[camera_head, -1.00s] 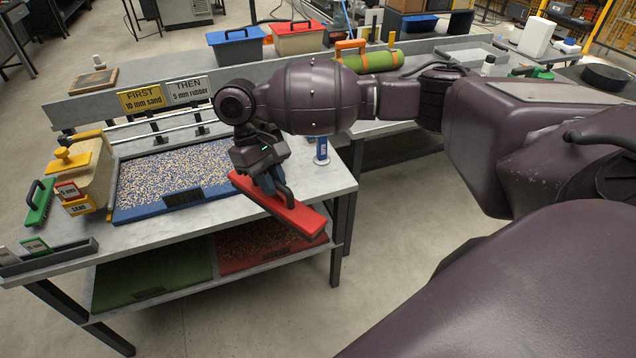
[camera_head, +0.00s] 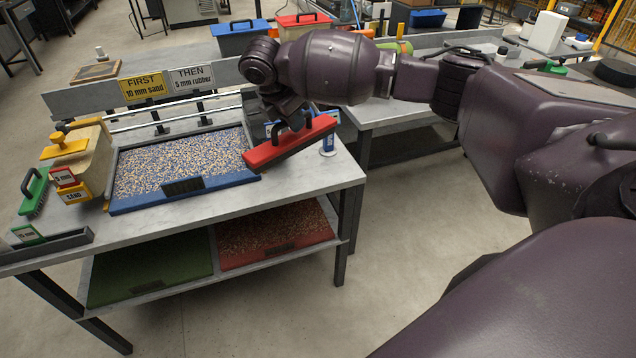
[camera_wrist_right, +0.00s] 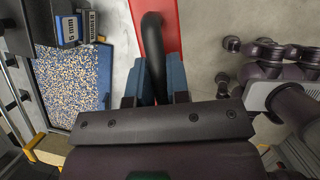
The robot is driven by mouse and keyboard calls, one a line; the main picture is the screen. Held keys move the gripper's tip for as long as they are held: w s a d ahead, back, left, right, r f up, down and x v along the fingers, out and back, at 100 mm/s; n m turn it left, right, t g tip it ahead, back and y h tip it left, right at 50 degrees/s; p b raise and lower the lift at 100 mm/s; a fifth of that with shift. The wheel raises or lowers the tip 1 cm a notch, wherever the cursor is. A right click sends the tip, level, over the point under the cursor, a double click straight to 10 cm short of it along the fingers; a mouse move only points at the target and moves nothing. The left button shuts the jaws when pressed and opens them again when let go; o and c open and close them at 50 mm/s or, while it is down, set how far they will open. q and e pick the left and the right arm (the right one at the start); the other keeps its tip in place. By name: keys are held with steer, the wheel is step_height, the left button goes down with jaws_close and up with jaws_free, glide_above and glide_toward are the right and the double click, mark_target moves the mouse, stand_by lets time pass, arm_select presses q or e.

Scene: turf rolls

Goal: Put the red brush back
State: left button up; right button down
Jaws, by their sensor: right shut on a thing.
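The red brush (camera_head: 288,146) is held by its dark handle above the right end of the grey workbench (camera_head: 290,185), tilted up to the right in the head view. My right gripper (camera_head: 291,121) is shut on that handle. In the right wrist view, the blue-grey fingers (camera_wrist_right: 156,84) close around the black handle (camera_wrist_right: 153,48), with the red back of the brush (camera_wrist_right: 170,25) beyond it. Whether the bristles touch anything is hidden. My left gripper is not in view.
A blue-framed tray of speckled granules (camera_head: 215,186) lies left of the brush. A green brush (camera_head: 34,190) and a sand box (camera_head: 88,160) are at the left end. Bare benchtop lies along the front.

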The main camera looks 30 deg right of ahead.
steer(key=shift+w+d+f+n+t+y+b, duration=0.55)
steer(key=shift+w+d+n+t+y+b, duration=0.45)
steer(key=shift+w+d+n, duration=1.5)
steer(key=shift+w+d+f+n+t+y+b, duration=0.5)
steer(key=shift+w+d+n+t+y+b, duration=0.45)
steer(key=shift+d+n, duration=2.9)
steer(key=shift+n+g, duration=0.25)
steer(key=shift+n, duration=0.1)
steer(key=f+b, duration=0.1)
steer(key=f, duration=0.5)
steer(key=f+b, duration=0.1)
steer(key=f, duration=0.6)
steer(key=f+b, duration=0.1)
steer(key=f, duration=0.5)
steer(key=shift+w+a+f, duration=0.2)
steer(key=shift+a+f, duration=0.05)
steer(key=shift+a, duration=0.15)
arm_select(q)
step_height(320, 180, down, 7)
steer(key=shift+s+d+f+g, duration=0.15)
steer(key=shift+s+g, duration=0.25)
arm_select(e)
steer(key=c, duration=1.1)
jaws_free()
steer(key=shift+f, duration=0.1)
